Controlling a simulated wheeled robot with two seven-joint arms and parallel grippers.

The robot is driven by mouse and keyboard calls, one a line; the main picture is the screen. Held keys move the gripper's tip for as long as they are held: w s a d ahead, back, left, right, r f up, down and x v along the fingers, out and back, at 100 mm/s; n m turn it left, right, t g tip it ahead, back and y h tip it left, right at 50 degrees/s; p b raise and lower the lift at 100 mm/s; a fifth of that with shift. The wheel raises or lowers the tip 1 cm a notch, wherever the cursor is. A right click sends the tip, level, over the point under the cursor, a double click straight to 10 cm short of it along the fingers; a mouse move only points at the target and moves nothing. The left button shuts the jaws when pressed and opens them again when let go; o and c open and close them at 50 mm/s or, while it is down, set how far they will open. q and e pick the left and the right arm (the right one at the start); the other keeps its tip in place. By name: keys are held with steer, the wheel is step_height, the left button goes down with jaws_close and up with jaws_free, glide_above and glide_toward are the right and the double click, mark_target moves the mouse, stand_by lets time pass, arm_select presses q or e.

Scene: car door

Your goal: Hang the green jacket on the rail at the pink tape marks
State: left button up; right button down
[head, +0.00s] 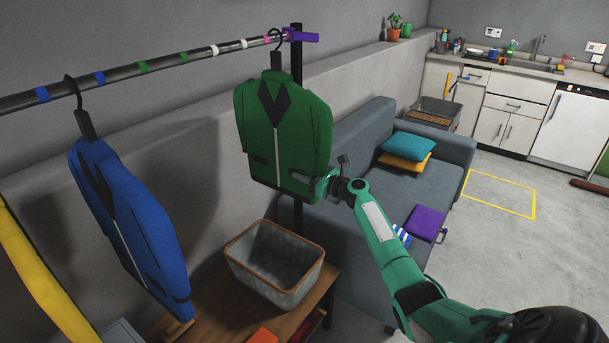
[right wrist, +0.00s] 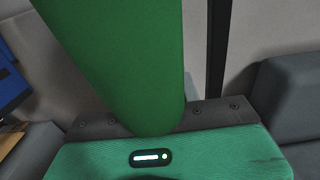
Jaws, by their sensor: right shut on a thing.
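The green jacket (head: 290,130) is upright on a dark hanger, its hook (head: 275,38) at the right end of the metal rail (head: 125,70), by the pink tape marks (head: 267,41). I cannot tell whether the hook bears on the rail. My right gripper (head: 328,184) is shut on the green jacket at its lower right side. The jacket's green cloth (right wrist: 130,60) fills the middle of the right wrist view and hides the fingertips. My left gripper is not in view.
A blue jacket (head: 130,225) hangs on the rail at left. Blue, green and white tape bands mark the rail. A basket (head: 275,285) stands on a wooden bench below. A grey sofa (head: 365,185) is behind my right arm. A dark post (head: 297,215) with a purple end piece supports the rail.

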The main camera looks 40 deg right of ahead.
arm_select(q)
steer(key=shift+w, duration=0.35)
